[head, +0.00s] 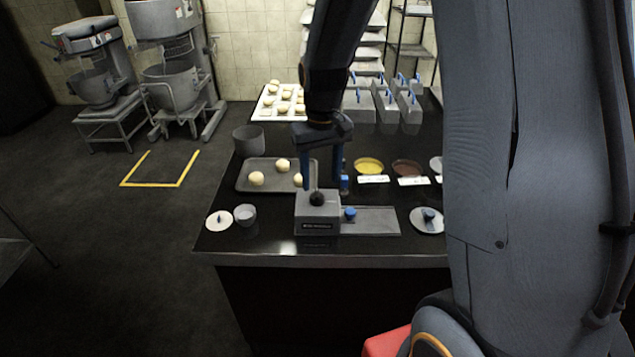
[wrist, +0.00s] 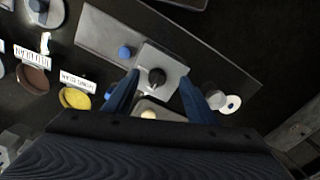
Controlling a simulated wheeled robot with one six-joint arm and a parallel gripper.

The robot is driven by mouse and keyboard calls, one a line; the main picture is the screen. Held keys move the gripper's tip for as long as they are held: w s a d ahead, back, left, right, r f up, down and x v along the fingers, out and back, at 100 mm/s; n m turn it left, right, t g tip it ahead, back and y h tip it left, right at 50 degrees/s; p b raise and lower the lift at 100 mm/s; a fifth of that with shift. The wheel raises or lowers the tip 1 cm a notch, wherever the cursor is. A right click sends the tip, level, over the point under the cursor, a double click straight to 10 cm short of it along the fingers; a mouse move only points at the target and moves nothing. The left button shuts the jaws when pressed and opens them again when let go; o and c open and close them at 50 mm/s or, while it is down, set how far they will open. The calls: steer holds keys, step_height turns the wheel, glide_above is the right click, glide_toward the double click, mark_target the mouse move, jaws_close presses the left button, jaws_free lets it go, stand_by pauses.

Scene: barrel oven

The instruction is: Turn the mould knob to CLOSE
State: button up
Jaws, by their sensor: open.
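The mould is a grey metal block (head: 317,222) near the front edge of the dark table. A round black knob (head: 316,198) sits on its top; it also shows in the wrist view (wrist: 157,77). A flat grey plate with a blue knob (head: 350,214) extends to the right of the block. My gripper (head: 323,188) points down above the block, its two blue fingers open. In the wrist view the fingers (wrist: 158,95) stand on either side of the black knob, apart from it. The knob's marking is too small to read.
A tray (head: 241,181) with dough balls lies behind the block. A white lid (head: 219,220) and a small cup (head: 244,214) stand to the left. Yellow (head: 369,166) and brown (head: 407,168) dishes with labels are at the right. A round plate (head: 428,221) lies front right.

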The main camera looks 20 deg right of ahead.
mark_target(317, 192)
steer(key=w, duration=0.2)
steer(key=shift+w+p, duration=0.35)
steer(key=shift+p, duration=0.05)
steer(key=shift+w+f, duration=0.1)
steer(key=shift+w, duration=0.15)
steer(key=shift+f+p, duration=1.45)
steer(key=shift+f, duration=2.4)
steer(key=shift+c, duration=0.4)
steer(key=c, duration=1)
steer(key=shift+o, duration=0.2)
